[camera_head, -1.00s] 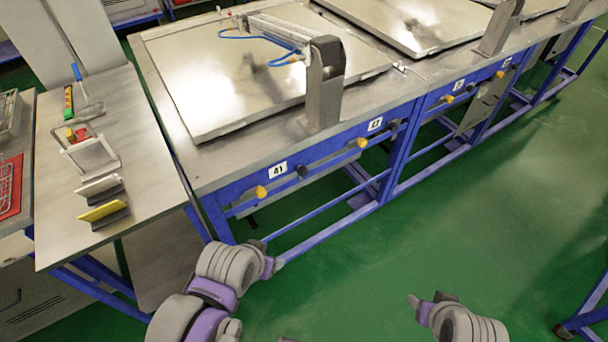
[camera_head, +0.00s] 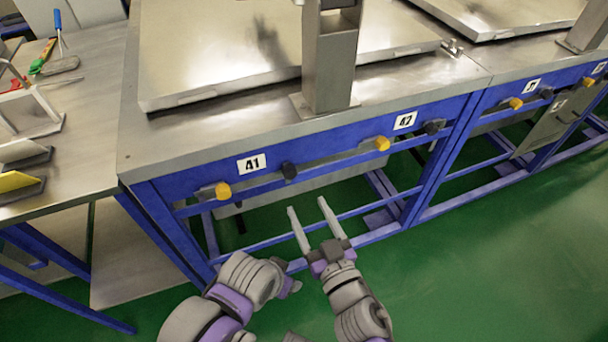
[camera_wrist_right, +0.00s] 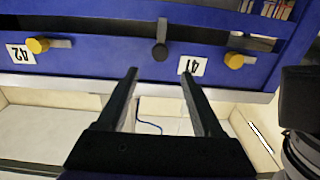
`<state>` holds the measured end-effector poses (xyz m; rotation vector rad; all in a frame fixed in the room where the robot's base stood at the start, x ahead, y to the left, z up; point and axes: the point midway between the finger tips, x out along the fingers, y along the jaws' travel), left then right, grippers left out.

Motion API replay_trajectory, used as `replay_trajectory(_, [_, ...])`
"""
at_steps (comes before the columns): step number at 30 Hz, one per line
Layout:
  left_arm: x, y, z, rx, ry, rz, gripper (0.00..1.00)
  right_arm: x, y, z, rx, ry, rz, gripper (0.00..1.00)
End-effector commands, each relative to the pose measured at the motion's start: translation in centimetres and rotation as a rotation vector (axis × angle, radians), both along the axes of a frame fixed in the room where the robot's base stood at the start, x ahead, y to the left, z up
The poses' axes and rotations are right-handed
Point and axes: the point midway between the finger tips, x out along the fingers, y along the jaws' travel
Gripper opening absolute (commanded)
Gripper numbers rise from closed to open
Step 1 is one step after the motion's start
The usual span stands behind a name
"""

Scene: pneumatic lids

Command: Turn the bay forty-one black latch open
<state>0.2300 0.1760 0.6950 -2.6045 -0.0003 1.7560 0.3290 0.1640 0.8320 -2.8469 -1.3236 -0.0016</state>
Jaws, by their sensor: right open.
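The bay forty-one black latch (camera_head: 289,171) sits on the blue front rail, just right of the label 41 (camera_head: 252,163). In the right wrist view, which is upside down, its round black knob (camera_wrist_right: 159,51) has a short grey lever standing upright in the picture. My right gripper (camera_head: 306,205) is open and empty, apart from the latch and just below it in the head view. In the wrist view its two fingers (camera_wrist_right: 159,71) point toward the latch, which lies between their lines. My left gripper (camera_head: 291,287) shows only partly at the bottom; its fingers cannot be made out.
A yellow latch (camera_head: 223,190) of bay 41 is left of the label; its lever lies along the rail. Another yellow latch (camera_head: 382,143) and black latch (camera_head: 434,127) flank the label 42 (camera_head: 405,121). A grey post (camera_head: 330,60) stands on the metal table. Green floor is clear at right.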

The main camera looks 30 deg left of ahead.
Motion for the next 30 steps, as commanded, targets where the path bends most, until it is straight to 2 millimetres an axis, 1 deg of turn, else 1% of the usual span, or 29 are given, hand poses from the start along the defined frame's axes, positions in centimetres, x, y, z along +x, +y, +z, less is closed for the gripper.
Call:
replay_trajectory(5, [0.0,0.0,0.1,0.0,0.0,0.0,0.68,1.9,2.1,0.2,0.0,0.001,-0.003,0.68])
replay_trajectory(9, [0.0,0.0,0.1,0.0,0.0,0.0,0.68,3.7,4.2,0.2,0.001,0.002,-0.003,0.68])
replay_trajectory(15, [0.0,0.0,0.1,0.0,0.0,0.0,0.68,5.8,6.5,0.2,-0.002,0.001,-0.005,0.68])
replay_trajectory(21, [0.0,0.0,0.1,0.0,0.0,0.0,0.68,6.7,7.6,0.1,-0.001,0.002,-0.005,0.68])
replay_trajectory(29, [0.0,0.0,0.1,0.0,0.0,0.0,0.68,6.8,7.7,0.1,-0.002,0.001,-0.006,0.68])
replay_trajectory(30, [0.0,0.0,0.1,0.0,0.0,0.0,0.68,6.8,7.7,0.1,-0.002,0.001,-0.006,0.64])
